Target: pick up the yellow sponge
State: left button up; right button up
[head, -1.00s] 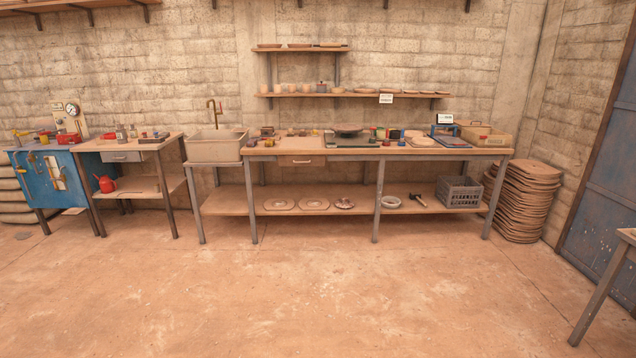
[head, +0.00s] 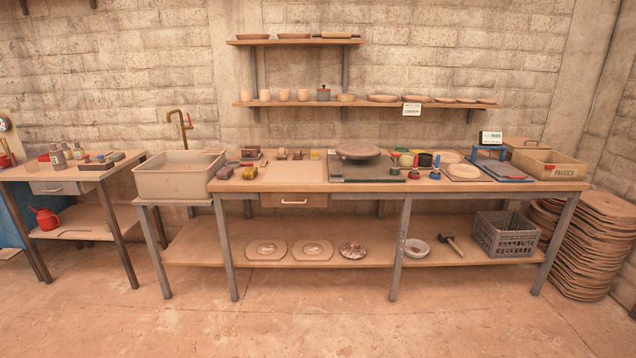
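Several small blocks lie on the long workbench (head: 560,185), too small to identify surely. A yellow-ochre block (head: 250,173) lies at the bench's left front, close to the sink, and may be the yellow sponge. Another small yellow piece (head: 314,155) lies farther back, left of the round turntable (head: 358,151). I cannot tell which of them is the sponge. Neither of my grippers is in view.
A sink (head: 180,176) with a brass tap adjoins the bench's left end. A tan crate (head: 548,164) stands at its right end. A grey crate (head: 506,234) and a hammer (head: 450,245) are on the lower shelf. The floor in front (head: 330,325) is clear.

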aim_at(249, 172)
jog(key=i, duration=3.15)
jog(key=u, duration=0.1)
